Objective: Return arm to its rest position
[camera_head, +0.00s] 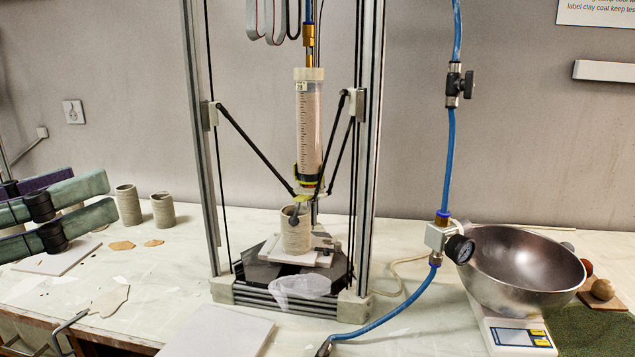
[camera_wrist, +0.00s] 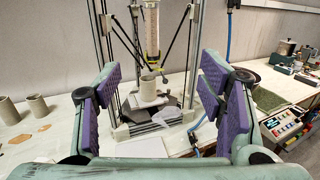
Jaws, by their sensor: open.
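My gripper (camera_wrist: 158,110) is open and empty in the wrist view, with its purple-padded fingers wide apart. Between them, farther back, the clay printer's frame (camera_wrist: 193,60) shows. In the head view my gripper's green fingers (camera_head: 75,210) reach in from the left edge, above the table and left of the printer. A clay cup (camera_head: 296,230) stands upright on a white plate (camera_head: 318,258) on the printer's bed, under the clay-filled syringe (camera_head: 308,120). The cup also shows in the wrist view (camera_wrist: 148,88), apart from the fingers.
Two clay cups (camera_head: 163,210) stand at the back left, near my fingers. The printer's posts (camera_head: 200,130) rise mid-table. A metal bowl (camera_head: 520,265) sits on a scale (camera_head: 510,332) at right. A blue hose (camera_head: 390,315) crosses the front. A pale board (camera_head: 215,333) lies at front centre.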

